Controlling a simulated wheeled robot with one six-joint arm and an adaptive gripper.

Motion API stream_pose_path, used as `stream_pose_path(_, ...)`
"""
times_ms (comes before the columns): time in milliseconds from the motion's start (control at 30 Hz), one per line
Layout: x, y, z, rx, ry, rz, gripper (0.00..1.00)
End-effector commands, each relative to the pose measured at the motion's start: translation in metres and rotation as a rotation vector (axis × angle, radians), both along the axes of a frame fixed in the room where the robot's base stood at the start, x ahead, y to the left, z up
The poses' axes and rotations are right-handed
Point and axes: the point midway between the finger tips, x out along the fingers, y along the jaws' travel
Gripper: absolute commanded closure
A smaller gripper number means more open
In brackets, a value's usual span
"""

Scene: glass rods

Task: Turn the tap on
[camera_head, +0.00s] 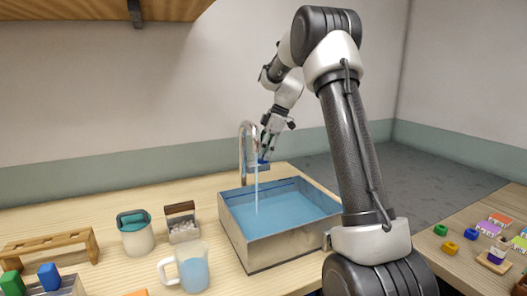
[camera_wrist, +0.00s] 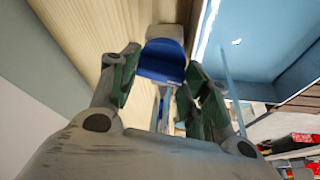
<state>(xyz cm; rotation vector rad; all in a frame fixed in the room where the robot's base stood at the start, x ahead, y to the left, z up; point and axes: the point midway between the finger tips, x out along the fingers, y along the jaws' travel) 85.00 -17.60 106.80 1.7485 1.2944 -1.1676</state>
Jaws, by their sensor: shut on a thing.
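The curved metal tap (camera_head: 243,145) stands at the back left of the sink (camera_head: 246,250). A thin stream of water (camera_head: 257,195) runs from its spout into the basin. My gripper (camera_head: 265,148) is at the tap, over the sink's back edge. In the wrist view, my gripper (camera_wrist: 163,70) has one green-padded finger on each side of the blue tap handle (camera_wrist: 162,58) and is shut on it. The exact contact of the pads is partly hidden.
A mug with blue liquid (camera_head: 193,270), a white pot (camera_head: 136,238) and a small box of pale pieces (camera_head: 182,224) stand left of the sink. A wooden rack (camera_head: 48,248) is at far left. A shelf (camera_head: 90,10) hangs above. Small coloured blocks (camera_head: 450,247) lie at right.

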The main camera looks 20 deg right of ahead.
Motion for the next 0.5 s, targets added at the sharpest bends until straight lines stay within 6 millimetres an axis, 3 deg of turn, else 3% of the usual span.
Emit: stream_pose_path(500, 0.002, -0.0009, 0.0004, -0.002, -0.002, 0.277, 0.77)
